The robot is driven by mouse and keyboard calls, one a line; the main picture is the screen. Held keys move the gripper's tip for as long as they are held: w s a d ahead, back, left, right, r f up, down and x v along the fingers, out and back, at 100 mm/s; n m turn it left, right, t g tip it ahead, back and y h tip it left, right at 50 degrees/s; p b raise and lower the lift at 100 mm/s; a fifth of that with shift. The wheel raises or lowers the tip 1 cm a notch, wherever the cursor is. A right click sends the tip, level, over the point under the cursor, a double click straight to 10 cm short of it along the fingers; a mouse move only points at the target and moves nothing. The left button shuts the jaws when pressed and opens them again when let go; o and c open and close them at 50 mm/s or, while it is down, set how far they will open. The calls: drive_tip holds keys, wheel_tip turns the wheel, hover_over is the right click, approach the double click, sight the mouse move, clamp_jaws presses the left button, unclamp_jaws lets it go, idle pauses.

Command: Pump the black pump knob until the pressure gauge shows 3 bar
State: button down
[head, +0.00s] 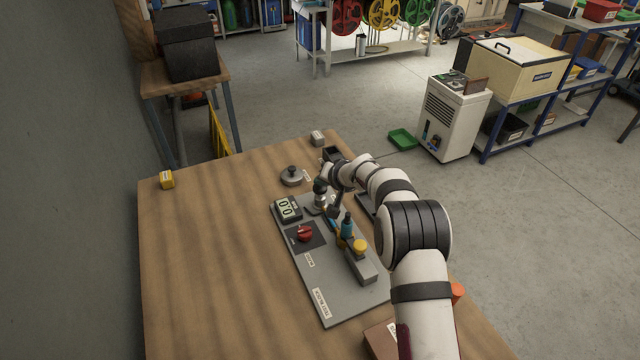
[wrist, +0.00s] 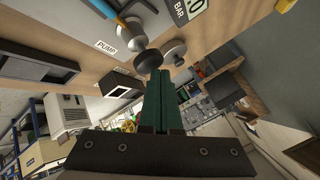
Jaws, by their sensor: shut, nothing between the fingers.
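The black pump knob (wrist: 148,60) sits on a silver pump body (wrist: 130,33) beside the PUMP label (wrist: 106,47). In the head view the pump (head: 320,199) stands at the far end of the grey plate (head: 325,290), partly covered by my arm. My gripper (wrist: 161,74) is shut and empty, its green fingers together. In the wrist view its tips appear just short of the knob; I cannot tell whether they touch it. The pressure gauge (head: 286,208) appears to read 0.0 in the head view. Only part of its display shows in the wrist view (wrist: 188,8).
A red knob (head: 304,233) and a grey block with a yellow cap (head: 360,262) are on the plate. A round grey weight (head: 291,176) lies beyond it. A yellow block (head: 167,179) sits at the table's left edge. The table's left side is clear.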

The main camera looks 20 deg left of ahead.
sight(321, 189)
drive_tip(key=shift+f, duration=0.8)
idle(0.5)
drive_tip(key=shift+r, duration=1.75)
drive_tip(key=shift+r, duration=0.1)
drive_tip(key=shift+r, duration=2.45)
idle(0.8)
wheel_tip(321, 189, up, 4)
drive_tip(key=shift+f, duration=0.1)
